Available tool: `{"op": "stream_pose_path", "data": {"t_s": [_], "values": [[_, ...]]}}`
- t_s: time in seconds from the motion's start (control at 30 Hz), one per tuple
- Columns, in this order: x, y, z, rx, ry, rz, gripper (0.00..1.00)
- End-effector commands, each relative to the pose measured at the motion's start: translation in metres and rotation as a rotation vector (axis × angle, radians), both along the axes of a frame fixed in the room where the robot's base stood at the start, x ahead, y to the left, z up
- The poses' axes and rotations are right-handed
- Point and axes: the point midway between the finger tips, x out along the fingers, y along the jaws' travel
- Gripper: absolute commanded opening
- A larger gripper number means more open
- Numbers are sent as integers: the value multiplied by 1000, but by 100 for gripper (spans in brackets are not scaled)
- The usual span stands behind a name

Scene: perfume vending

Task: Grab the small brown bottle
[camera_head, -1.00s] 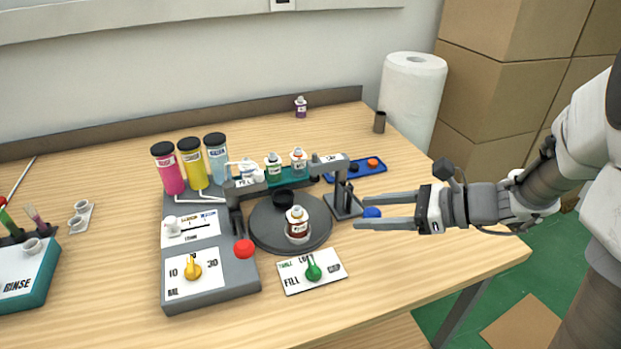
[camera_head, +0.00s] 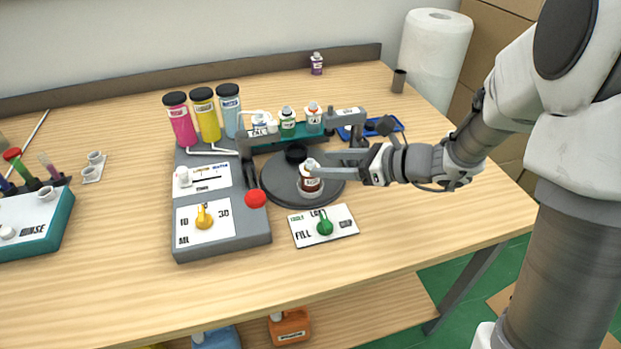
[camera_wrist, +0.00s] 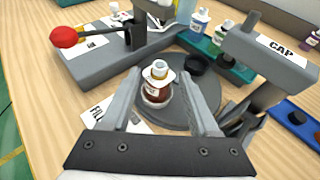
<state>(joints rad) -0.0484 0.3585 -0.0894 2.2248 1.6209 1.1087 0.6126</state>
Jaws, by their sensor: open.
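The small brown bottle (camera_head: 309,184) stands upright on the round dark grey turntable (camera_head: 274,184). It has a white neck and a white label, and it also shows in the wrist view (camera_wrist: 155,89). My gripper (camera_head: 314,172) is open, with its fingers reaching in from the right at the bottle. In the wrist view my gripper (camera_wrist: 158,85) has one finger on each side of the bottle, with the bottle between them near the tips. A gap shows on the right side; whether the left finger touches is hard to tell.
A black cup (camera_wrist: 198,65) sits on the turntable behind the bottle. A grey arm marked CAP (camera_wrist: 262,55) stands close to my right finger. The dosing machine (camera_head: 222,240) with a red knob (camera_head: 255,199) is left. A control plate (camera_head: 340,231) lies in front.

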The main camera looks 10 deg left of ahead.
Motion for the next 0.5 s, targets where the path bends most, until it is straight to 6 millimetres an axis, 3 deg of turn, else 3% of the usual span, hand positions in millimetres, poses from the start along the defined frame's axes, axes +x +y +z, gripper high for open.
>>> {"op": "stream_pose_path", "data": {"t_s": [0.23, 0.5], "values": [[11, 35, -17, -1, 1, 5, 61], [15, 44, -19, -1, 1, 1, 61]]}}
